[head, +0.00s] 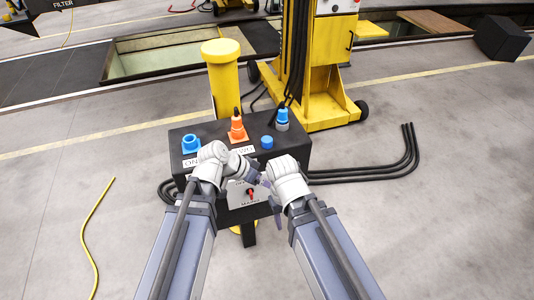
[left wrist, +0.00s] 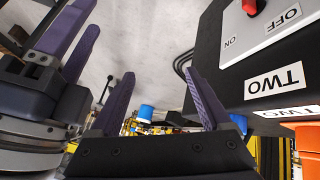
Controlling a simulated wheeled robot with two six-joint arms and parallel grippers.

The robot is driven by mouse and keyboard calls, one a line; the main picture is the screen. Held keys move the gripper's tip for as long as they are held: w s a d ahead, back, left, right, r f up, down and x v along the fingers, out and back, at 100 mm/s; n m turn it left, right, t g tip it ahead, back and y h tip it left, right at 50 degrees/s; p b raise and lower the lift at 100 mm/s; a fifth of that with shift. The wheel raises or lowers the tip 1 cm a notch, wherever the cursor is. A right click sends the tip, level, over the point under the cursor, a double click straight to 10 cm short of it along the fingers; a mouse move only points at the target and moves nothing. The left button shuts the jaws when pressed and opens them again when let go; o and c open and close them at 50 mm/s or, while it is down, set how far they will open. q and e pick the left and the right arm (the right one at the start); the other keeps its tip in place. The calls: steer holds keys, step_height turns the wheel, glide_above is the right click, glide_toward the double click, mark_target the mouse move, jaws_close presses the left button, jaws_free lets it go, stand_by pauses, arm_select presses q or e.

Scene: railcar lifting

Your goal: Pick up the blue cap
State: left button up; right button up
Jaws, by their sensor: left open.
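A small round blue cap (head: 267,142) sits on top of the black box, right of the orange plug. My left gripper (head: 262,180) is in front of the box, lower than the cap and apart from it. In the left wrist view its two purple fingers (left wrist: 162,100) are spread with nothing gripped. A blue piece with a pale part (left wrist: 146,112) shows beyond them; I cannot tell which blue thing it is. My right gripper (head: 277,210) hangs beside the box front; its fingers (left wrist: 82,38) look apart and empty in the left wrist view.
The black box (head: 222,160) carries a blue ring-shaped piece (head: 190,143), an orange plug (head: 237,128) and a blue plug (head: 281,119). A red switch (head: 251,192) is on its front. A yellow post (head: 224,85) and yellow lift (head: 325,85) stand behind. Black cables (head: 370,172) lie right.

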arm_select(q)
steer(key=w+a+m+t+h+b, duration=0.1)
steer(key=w+a+t+h+b, duration=0.2)
steer(key=w, duration=0.4)
steer(key=t+h+b, duration=0.2)
steer(key=t+b, duration=0.2)
steer(key=b, duration=0.1)
glide_toward(263, 143)
steer(key=d, duration=0.2)
steer(key=shift+w+d+f, duration=0.35)
steer(key=shift+w+f, duration=0.05)
steer(key=shift+w+a+r+t, duration=0.1)
steer(key=shift+a+r+t, duration=0.1)
steer(key=shift+t, duration=0.2)
steer(key=shift+w+d+f+y, duration=0.15)
steer(key=shift+w+d, duration=0.25)
steer(key=shift+d, duration=0.15)
steer(key=shift+w+d+f+y, duration=0.15)
steer(key=shift+w+d, duration=0.3)
steer(key=shift+d, duration=0.05)
steer(key=x, duration=0.2)
steer(key=b+x, duration=0.1)
steer(key=x, duration=0.1)
steer(key=shift+w+f+b, duration=0.3)
steer(key=shift+w, duration=0.05)
steer(key=shift+w+d, duration=0.15)
steer(key=shift+d, duration=0.15)
jaws_close()
arm_select(e)
step_height(263, 143, down, 12)
